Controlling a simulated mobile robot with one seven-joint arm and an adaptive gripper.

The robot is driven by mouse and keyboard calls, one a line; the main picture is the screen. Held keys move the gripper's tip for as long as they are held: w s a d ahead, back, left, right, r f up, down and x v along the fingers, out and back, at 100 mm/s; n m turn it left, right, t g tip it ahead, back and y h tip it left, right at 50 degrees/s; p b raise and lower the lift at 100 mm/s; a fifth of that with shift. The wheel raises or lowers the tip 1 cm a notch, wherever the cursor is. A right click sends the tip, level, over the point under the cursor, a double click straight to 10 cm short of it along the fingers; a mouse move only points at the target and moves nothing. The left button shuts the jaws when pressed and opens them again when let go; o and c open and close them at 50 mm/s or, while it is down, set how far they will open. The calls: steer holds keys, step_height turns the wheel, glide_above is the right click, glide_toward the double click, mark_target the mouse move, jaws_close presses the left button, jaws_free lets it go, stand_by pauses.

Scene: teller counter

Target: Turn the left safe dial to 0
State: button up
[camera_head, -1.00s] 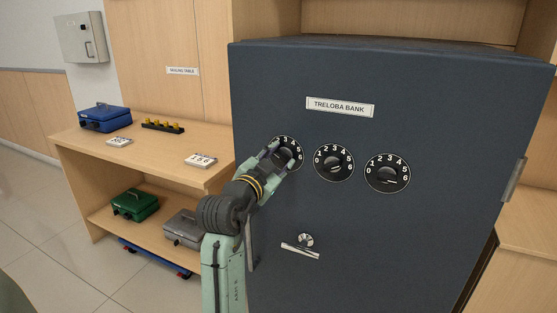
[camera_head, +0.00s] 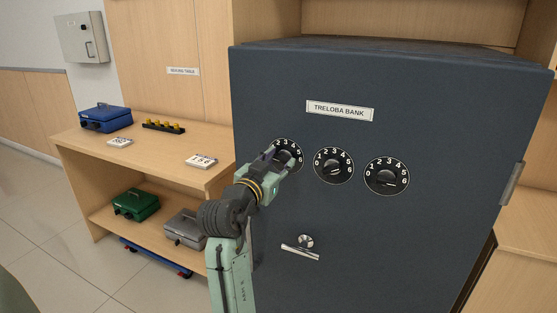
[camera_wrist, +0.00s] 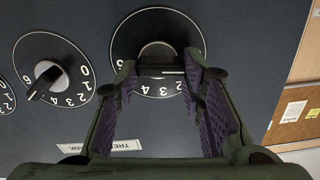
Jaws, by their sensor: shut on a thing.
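The left safe dial (camera_head: 290,150) is a round black dial with white numbers on the dark blue safe door. My gripper (camera_head: 276,158) is at this dial and covers its lower left part in the head view. In the wrist view the dial (camera_wrist: 140,28) is seen upside down, and its knob (camera_wrist: 158,53) sits between the two fingers of my gripper (camera_wrist: 162,78). The fingers are shut on the knob. The knob carries a short white line; 2, 3 and 6 show around it. The fingers hide part of the dial, and I cannot tell which number the knob points to.
The middle dial (camera_head: 334,166) and right dial (camera_head: 387,176) are on the same door, with a silver handle (camera_head: 301,249) below. A wooden table (camera_head: 150,150) with a blue cash box (camera_head: 105,118) stands to the left.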

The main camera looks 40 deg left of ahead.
steer(key=shift+n, duration=0.8)
steer(key=shift+p, duration=0.3)
steer(key=o, duration=1.1)
steer(key=shift+o, duration=0.2)
steer(key=v, duration=1.2)
